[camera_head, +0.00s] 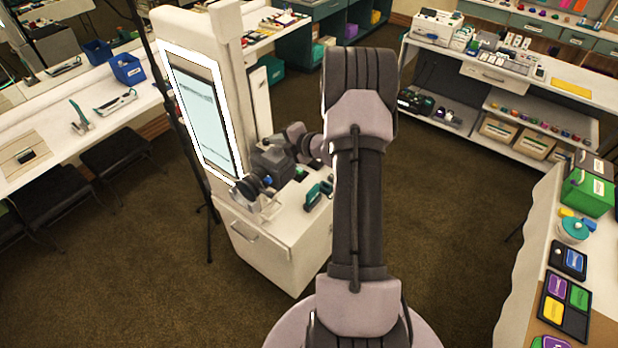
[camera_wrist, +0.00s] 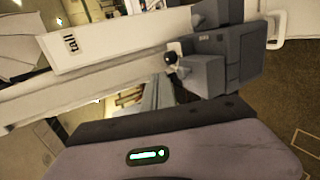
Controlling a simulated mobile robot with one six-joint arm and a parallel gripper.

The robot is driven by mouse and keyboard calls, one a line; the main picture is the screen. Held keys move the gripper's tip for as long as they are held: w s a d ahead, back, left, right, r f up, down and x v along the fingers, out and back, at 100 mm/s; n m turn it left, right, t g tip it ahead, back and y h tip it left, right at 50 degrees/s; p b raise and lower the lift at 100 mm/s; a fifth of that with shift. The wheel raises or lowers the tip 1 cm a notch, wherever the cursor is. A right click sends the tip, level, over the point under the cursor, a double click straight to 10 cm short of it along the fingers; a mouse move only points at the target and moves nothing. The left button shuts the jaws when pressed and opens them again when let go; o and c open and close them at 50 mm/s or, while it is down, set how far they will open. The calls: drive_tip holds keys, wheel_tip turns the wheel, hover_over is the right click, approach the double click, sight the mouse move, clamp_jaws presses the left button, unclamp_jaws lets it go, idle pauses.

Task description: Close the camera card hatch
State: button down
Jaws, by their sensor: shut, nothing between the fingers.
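The camera (camera_head: 272,162) is a dark grey body with a black lens. It sits on the white cabinet, in front of the bright screen. In the wrist view a dark grey boxy body (camera_wrist: 225,62), apparently the camera, fills the upper right. Faint panel outlines show on it. I cannot tell which is the card hatch or whether it stands open. My gripper (camera_wrist: 160,92) shows as narrow grey fingers close below and left of that body, shut and empty. I cannot tell whether they touch it. In the head view my wrist (camera_head: 306,140) is close to the camera's right side.
The white cabinet (camera_head: 275,245) carries a teal-and-black item (camera_head: 318,195) right of the camera. A tall lit screen (camera_head: 203,112) stands behind left. A dark stand pole runs beside it. Carpet to the right is open.

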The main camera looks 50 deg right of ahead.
drive_tip(key=shift+w+f, duration=0.3)
drive_tip(key=shift+w, duration=0.35)
drive_tip(key=shift+w, duration=0.1)
drive_tip(key=shift+r, duration=0.1)
